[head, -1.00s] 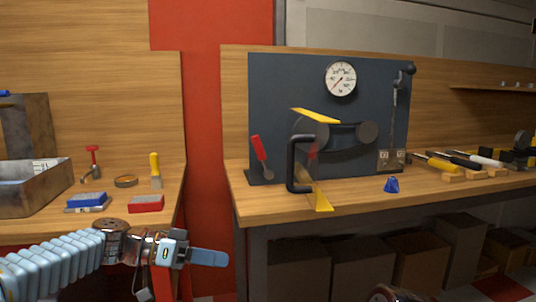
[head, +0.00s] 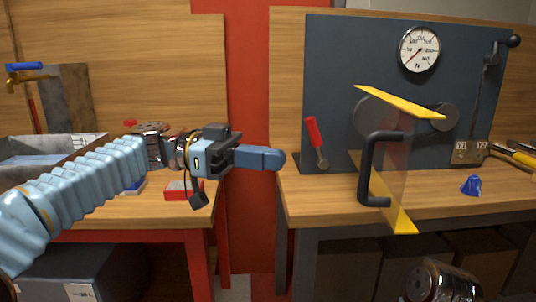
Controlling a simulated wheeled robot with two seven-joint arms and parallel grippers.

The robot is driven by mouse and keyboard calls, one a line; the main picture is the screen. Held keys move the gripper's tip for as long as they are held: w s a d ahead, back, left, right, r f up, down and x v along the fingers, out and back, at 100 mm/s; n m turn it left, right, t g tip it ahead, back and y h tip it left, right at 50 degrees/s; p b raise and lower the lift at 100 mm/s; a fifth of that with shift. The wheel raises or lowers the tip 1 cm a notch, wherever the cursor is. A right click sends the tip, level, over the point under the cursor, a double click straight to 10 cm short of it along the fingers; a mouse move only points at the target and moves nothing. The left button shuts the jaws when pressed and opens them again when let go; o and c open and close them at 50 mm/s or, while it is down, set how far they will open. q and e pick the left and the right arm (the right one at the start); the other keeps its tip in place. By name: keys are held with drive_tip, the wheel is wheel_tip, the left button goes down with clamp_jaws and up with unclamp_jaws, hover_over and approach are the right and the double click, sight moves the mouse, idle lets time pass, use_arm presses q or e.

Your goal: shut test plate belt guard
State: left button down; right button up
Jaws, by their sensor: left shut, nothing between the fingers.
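The belt guard is a clear panel (head: 399,165) with a yellow top strip (head: 398,101) and a yellow bottom strip (head: 386,198). It stands out from the dark test plate (head: 335,80) toward me, swung open. Its black handle (head: 366,168) faces me. Two grey pulleys (head: 443,117) sit on the plate behind it, one partly covered by the guard. My left gripper (head: 277,158) is shut and empty, left of the handle and apart from it, in front of the gap between the benches. My right gripper is out of view.
A red-handled lever (head: 313,136) stands at the plate's left edge. A round gauge (head: 419,49) is above the guard. A blue object (head: 471,185) lies on the bench right of the guard. A grey tray (head: 50,152) is behind my left arm.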

use_arm(q)
drive_tip(key=p+x, duration=0.1)
drive_tip(key=x, duration=0.9)
drive_tip(key=shift+d, duration=0.35)
drive_tip(key=shift+s+f, duration=0.1)
